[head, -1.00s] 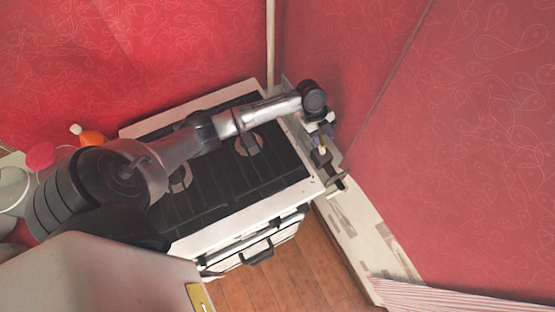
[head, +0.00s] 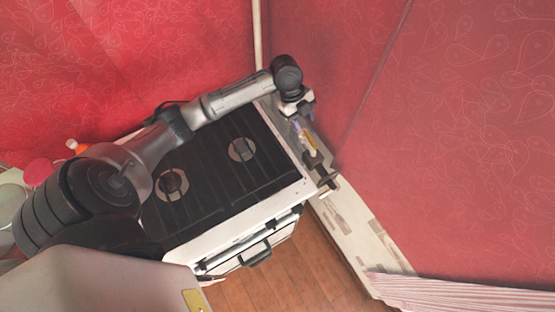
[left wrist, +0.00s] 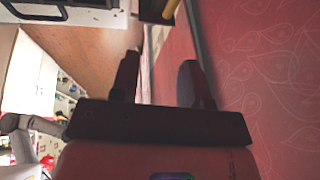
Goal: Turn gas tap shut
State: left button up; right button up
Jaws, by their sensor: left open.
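The gas tap, as I take it, has a yellow handle (head: 311,143) and dark fittings (head: 318,159). It is in the narrow gap between the stove's right side and the red wall. In the left wrist view the yellow handle (left wrist: 171,8) is cut by the top edge, beyond the fingertips, beside a dark block. My left gripper (head: 302,119) is above the far end of the handle in the head view. In the left wrist view its two dark fingers (left wrist: 158,75) are apart with nothing between them. Contact with the handle does not show. My right gripper is not seen.
The black-topped stove (head: 205,170) lies under my left arm. Its oven handle (head: 257,253) sticks out in front. The red wall (head: 370,130) is close on the right. The wooden floor (head: 300,270) in front is clear. An orange-topped bottle (head: 78,147) stands at left.

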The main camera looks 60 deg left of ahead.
pick_arm(q)
jog(key=s+d+r+n+p, duration=0.2)
jog(key=s+d+n+p, duration=0.1)
jog(key=s+d+p, duration=0.1)
jog(key=s+d+r+n+y+p, duration=0.1)
jog(key=s+d+r+n+p, duration=0.1)
jog(key=s+d+p, duration=0.3)
jog(key=s+d+r+n+t+y+p, duration=0.1)
jog(key=s+d+r+n+p, duration=0.1)
jog(key=s+d+n+p, duration=0.2)
jog(key=shift+s+d+r+n+p, duration=0.4)
jog(key=shift+s+d+p, duration=0.2)
jog(key=shift+s+p, duration=1.65)
jog(key=shift+s+b, duration=0.4)
jog(key=shift+b, duration=0.1)
